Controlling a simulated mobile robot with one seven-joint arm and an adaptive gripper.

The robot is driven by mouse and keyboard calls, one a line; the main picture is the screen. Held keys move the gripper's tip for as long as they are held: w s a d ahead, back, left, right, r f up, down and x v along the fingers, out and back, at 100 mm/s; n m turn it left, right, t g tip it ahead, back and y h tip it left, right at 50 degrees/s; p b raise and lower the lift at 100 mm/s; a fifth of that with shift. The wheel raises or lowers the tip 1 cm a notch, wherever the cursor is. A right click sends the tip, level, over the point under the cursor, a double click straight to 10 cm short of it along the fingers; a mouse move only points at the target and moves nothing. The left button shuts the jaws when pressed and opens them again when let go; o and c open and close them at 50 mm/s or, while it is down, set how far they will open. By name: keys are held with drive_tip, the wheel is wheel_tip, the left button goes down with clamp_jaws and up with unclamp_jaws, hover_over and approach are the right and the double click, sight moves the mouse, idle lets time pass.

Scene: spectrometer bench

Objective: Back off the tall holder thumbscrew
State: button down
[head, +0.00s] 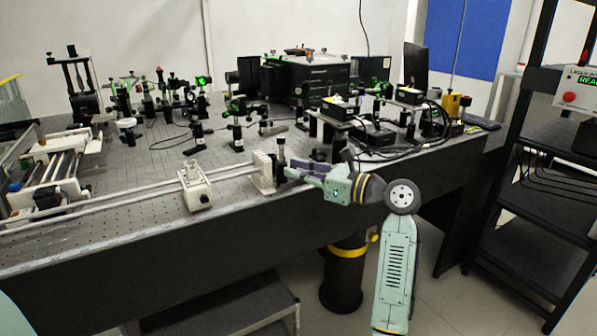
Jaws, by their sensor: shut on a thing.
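The tall holder (281,153) is a slim black upright post at the front edge of the optical bench, just right of a white rail block. My gripper (288,173) reaches in from the right at the holder's lower part, with its fingers pointing left. It is shut on the tall holder thumbscrew. The thumbscrew is too small and too covered by the fingers to make out, so its turn cannot be told. The holder looks upright.
The perforated bench (150,165) carries several optic mounts and black boxes behind the holder. A white carriage (196,187) sits on the front rail to the left. A black shelf rack (540,190) stands at the right, with open floor between it and the bench.

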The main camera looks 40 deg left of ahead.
idle(0.4)
drive_tip(key=shift+r+n+p, duration=0.15)
drive_tip(key=shift+n+p, duration=0.5)
drive_tip(key=shift+n, duration=0.25)
drive_tip(key=n+p, duration=0.1)
drive_tip(key=n, duration=0.2)
drive_tip(key=shift+n, duration=0.3)
drive_tip(key=n, duration=0.3)
drive_tip(key=shift+n, duration=0.3)
drive_tip(key=n, duration=0.3)
drive_tip(key=shift+f+n+b, duration=0.2)
drive_tip(key=shift+n+b, duration=0.1)
drive_tip(key=n+b, duration=0.1)
drive_tip(key=n, duration=0.2)
drive_tip(key=shift+n+b, duration=0.3)
drive_tip(key=shift+b, duration=0.05)
drive_tip(key=n+b, duration=0.5)
drive_tip(key=n, duration=0.4)
drive_tip(key=shift+n, duration=0.3)
